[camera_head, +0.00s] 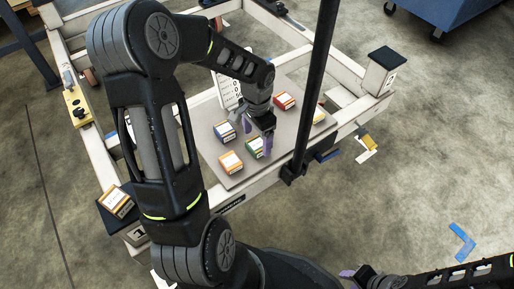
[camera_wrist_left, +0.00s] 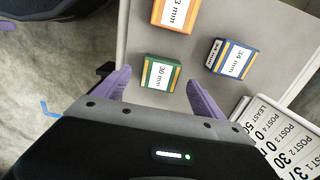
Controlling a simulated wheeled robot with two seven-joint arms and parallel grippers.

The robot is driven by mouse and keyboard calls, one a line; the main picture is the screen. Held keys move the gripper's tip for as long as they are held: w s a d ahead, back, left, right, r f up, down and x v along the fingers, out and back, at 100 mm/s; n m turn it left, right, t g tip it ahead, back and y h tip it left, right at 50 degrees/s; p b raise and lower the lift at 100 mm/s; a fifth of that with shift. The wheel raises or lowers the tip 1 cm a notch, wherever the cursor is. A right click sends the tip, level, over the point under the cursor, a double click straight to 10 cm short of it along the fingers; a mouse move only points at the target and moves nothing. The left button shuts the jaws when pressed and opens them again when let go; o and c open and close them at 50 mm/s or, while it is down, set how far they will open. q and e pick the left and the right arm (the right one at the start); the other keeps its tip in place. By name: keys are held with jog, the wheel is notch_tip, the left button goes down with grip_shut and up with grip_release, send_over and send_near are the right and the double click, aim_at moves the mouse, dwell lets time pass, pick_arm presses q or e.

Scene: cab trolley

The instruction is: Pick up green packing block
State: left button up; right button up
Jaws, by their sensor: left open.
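The green packing block (camera_head: 254,147) lies on the grey board of the trolley in the head view, close to my left gripper (camera_head: 257,134). In the left wrist view the green block (camera_wrist_left: 160,73), marked 30 mm, lies ahead between the lines of the two purple fingers of my left gripper (camera_wrist_left: 158,82). Those fingers are spread apart, with nothing held. I cannot tell how high they are above the board. My right gripper (camera_head: 358,276) is at the bottom of the head view, away from the blocks; its jaws are not clear.
A blue block (camera_wrist_left: 231,58) and an orange block (camera_wrist_left: 174,14) lie near the green one. A red block (camera_head: 284,100) and a yellow block (camera_head: 318,114) are farther right. A printed card (camera_wrist_left: 272,140) stands nearby. A black post (camera_head: 312,95) rises beside the board.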

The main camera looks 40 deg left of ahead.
aim_at(257, 144)
pick_arm(q)
notch_tip(257, 144, down, 3)
jog(key=shift+r, duration=0.2)
pick_arm(e)
jog(key=shift+w+d+f, duration=0.15)
jog(key=shift+f, duration=0.4)
pick_arm(q)
jog(key=shift+c, duration=0.2)
jog(key=c, duration=1.5)
jog(key=shift+o, duration=0.2)
jog(key=shift+r, duration=0.2)
